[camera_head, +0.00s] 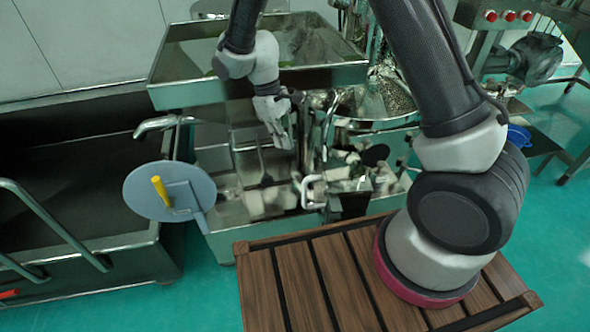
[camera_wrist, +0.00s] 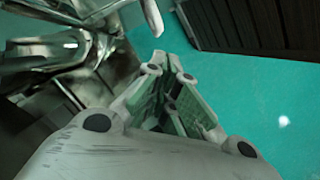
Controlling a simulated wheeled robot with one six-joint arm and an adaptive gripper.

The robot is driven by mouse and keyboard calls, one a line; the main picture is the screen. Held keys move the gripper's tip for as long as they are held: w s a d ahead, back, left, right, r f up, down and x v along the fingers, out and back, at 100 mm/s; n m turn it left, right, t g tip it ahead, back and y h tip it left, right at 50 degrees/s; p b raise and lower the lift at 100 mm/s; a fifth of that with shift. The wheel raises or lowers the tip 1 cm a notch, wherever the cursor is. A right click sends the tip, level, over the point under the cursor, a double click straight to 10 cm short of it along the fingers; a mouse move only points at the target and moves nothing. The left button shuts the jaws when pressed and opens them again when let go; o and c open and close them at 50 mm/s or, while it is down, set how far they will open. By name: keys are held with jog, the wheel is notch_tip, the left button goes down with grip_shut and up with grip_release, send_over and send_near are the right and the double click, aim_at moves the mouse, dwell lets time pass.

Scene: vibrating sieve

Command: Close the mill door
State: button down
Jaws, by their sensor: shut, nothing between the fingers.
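My gripper (camera_head: 283,138) hangs in front of the steel machine (camera_head: 250,205), pointing down, with its fingers together and empty. It also shows in the wrist view (camera_wrist: 172,68), where its pads converge above the green floor. A round grey plate (camera_head: 150,191) with a yellow handle (camera_head: 160,188) stands out at the machine's left side; it looks like the mill door, swung open. My gripper is to the right of this plate and apart from it. A pale bent handle (camera_head: 312,193) is on the machine's front, below and right of my gripper. The mill's opening cannot be made out.
A dark steel cart (camera_head: 85,255) with rails stands at the left. A slatted wooden platform (camera_head: 300,280) lies in front, under my arm base. A steel hopper (camera_head: 185,95) rises behind my gripper. A blue bowl (camera_head: 518,136) is at the right. Green floor is clear beside the platform.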

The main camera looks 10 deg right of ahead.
jog(key=x, duration=1.1)
jog(key=shift+d+n+t, duration=0.3)
jog(key=shift+d+t, duration=0.1)
jog(key=shift+w, duration=0.1)
